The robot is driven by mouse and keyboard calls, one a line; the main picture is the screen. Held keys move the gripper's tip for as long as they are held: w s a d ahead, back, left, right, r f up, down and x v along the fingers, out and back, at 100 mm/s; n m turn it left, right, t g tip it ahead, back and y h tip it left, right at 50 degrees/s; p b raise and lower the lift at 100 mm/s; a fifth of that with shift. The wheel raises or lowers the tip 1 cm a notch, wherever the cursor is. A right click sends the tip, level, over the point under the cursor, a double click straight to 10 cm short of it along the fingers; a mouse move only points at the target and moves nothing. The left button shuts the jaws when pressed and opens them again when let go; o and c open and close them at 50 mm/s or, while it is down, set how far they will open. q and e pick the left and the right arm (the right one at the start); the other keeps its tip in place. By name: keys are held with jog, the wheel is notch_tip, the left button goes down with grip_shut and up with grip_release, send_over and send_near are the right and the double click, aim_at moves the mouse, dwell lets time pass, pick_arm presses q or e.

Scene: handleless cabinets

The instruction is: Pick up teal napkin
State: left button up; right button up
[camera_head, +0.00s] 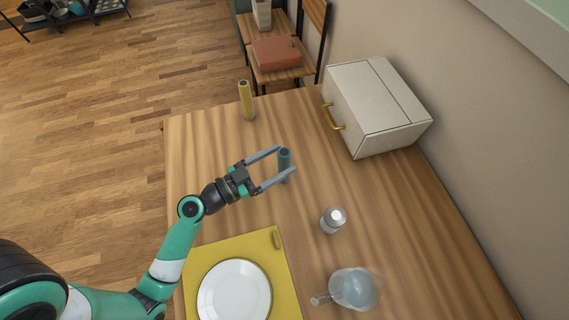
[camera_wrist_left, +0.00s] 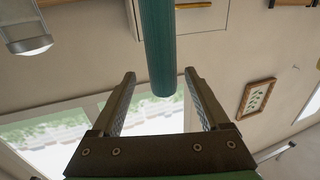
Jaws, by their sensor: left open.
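The teal napkin (camera_head: 285,155) is a dark teal upright roll standing on the wooden table. My left gripper (camera_head: 284,160) is open, its two fingers reaching out toward the roll, one on each side of it. In the left wrist view the teal napkin (camera_wrist_left: 158,45) comes down from the top edge, and its end lies between the two open fingers (camera_wrist_left: 160,78). I cannot tell whether either finger touches it. My right gripper is not in view.
A yellow roll (camera_head: 246,101) stands near the table's far edge. A white box (camera_head: 370,105) with a gold handle sits by the wall. A shaker (camera_head: 333,220), a glass jug (camera_head: 355,289) and a plate (camera_head: 234,292) on a yellow placemat (camera_head: 284,275) are nearer.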

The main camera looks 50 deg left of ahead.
pick_arm(q)
jog(key=w, duration=0.5)
jog(key=shift+d+f, duration=0.15)
grip_shut()
dwell(0.4)
